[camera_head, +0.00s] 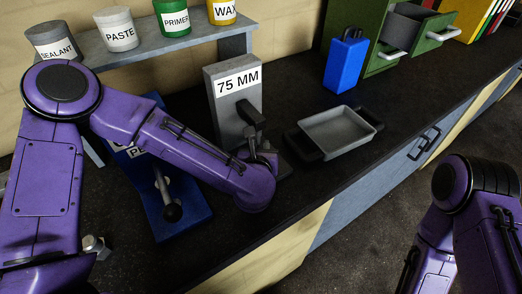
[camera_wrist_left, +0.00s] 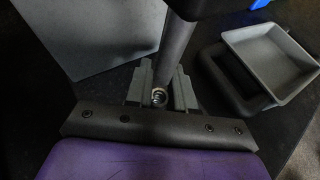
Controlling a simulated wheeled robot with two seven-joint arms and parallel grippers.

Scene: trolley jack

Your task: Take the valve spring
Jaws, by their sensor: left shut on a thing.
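A grey post (camera_wrist_left: 174,50) rises just beyond the fingers. In the head view my left arm reaches to the foot of the grey 75 MM stand (camera_head: 223,104). There its purple wrist hides most of the gripper and I cannot make out the spring. My right arm is at the right edge, and its gripper is out of view.
A grey tray (camera_head: 338,128) with black handles sits to the right of the stand, near the bench's front edge. A blue canister (camera_head: 344,62) and a green drawer cabinet (camera_head: 420,42) stand behind. A blue unit (camera_head: 180,205) lies under my left arm. Labelled tins line the shelf (camera_head: 165,42).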

